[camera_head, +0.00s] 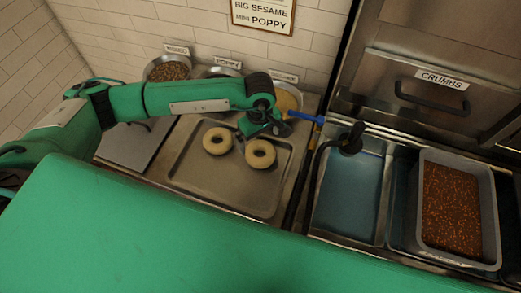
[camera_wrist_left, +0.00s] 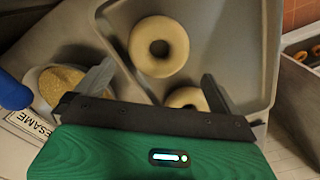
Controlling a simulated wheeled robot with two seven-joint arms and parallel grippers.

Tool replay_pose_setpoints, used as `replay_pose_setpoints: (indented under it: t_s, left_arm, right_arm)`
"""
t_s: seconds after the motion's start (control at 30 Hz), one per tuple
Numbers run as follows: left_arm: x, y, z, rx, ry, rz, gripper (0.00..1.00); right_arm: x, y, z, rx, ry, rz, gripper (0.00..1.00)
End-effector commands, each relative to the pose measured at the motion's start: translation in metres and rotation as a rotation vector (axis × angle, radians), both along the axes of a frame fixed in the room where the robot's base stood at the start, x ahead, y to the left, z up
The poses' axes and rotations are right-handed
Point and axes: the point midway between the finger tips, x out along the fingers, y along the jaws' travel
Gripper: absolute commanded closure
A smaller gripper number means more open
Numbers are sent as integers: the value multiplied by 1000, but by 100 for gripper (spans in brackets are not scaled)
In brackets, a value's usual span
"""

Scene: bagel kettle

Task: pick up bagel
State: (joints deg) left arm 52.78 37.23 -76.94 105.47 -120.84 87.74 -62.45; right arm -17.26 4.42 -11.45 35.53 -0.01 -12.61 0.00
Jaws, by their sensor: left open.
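Two pale bagels lie flat on a metal tray (camera_head: 215,187), a left bagel (camera_head: 207,141) and a right bagel (camera_head: 252,160). My left gripper (camera_head: 262,130) is over the back of the tray, close behind the right bagel. In the left wrist view the gripper (camera_wrist_left: 155,82) is open, its fingers spread and nothing held. There, one whole bagel (camera_wrist_left: 138,46) lies ahead of the fingers. Another bagel (camera_wrist_left: 185,97) is partly hidden by the gripper, near the right finger. My right gripper is not in view.
Labelled topping bowls stand behind the tray, one with dark seeds (camera_head: 168,71) and one of sesame (camera_wrist_left: 62,84). A blue handle (camera_head: 305,117) projects near the gripper. Right are a water basin (camera_head: 348,200) and a bin of brown bits (camera_head: 452,205). The tray's front is bare.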

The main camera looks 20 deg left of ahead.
Motion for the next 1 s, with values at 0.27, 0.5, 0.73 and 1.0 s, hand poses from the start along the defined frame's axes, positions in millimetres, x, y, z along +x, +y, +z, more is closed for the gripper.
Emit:
replay_pose_setpoints:
  t_s: [0.27,0.5,0.73,1.0]
  left_arm:
    - [0,-1,-22,-2,1,0,0]
    - [0,-2,-44,-1,3,1,0]
    - [1,-3,-70,-3,1,0,0]
    - [1,-2,-74,-3,0,0,0]
  right_arm:
    - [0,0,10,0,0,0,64]
    - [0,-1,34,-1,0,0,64]
    - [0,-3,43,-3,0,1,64]
    - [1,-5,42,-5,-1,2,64]
